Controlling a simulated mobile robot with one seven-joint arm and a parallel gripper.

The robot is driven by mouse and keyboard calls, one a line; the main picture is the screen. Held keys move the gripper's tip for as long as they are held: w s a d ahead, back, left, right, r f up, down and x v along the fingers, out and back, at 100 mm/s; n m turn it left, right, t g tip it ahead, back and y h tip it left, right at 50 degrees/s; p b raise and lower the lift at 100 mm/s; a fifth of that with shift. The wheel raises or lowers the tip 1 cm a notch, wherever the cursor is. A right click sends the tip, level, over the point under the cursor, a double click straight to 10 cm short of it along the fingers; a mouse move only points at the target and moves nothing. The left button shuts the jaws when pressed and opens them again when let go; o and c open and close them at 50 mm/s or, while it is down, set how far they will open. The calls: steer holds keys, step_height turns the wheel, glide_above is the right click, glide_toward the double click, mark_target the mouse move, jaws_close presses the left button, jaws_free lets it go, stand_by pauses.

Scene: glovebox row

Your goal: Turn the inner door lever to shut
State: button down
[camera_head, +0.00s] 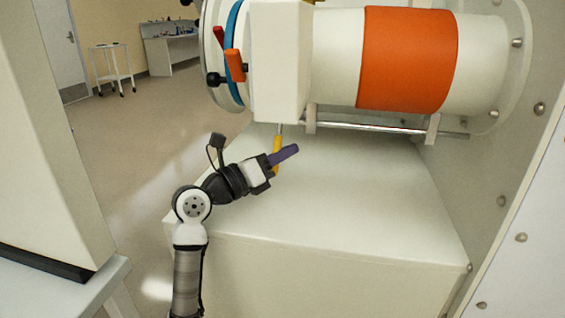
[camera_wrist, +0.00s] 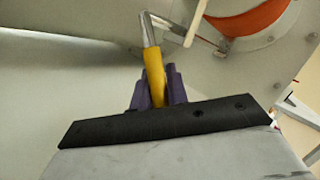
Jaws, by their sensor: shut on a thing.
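The inner door lever (camera_head: 277,145) hangs below the white collar of the antechamber, with a yellow grip on a thin metal shaft. In the wrist view its yellow grip (camera_wrist: 153,70) rises between my two purple fingers and joins a bent metal rod above. My gripper (camera_head: 283,156) reaches in from the left over the white box and is shut on the yellow grip. In the wrist view my gripper (camera_wrist: 158,90) has one finger on each side of the grip. The grip's lower end is hidden by my gripper's body.
The white antechamber with an orange band (camera_head: 407,58) lies above my gripper. A metal rod (camera_head: 375,128) runs under it towards the bolted wall (camera_head: 500,150). Red and orange handles (camera_head: 234,66) sit at its left end. A white box (camera_head: 350,205) lies below.

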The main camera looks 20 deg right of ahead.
steer(key=c, duration=1.4)
jaws_free()
steer(key=v, duration=0.7)
steer(key=shift+a+f+b, duration=0.15)
steer(key=shift+a+b, duration=0.05)
steer(key=shift+b, duration=0.2)
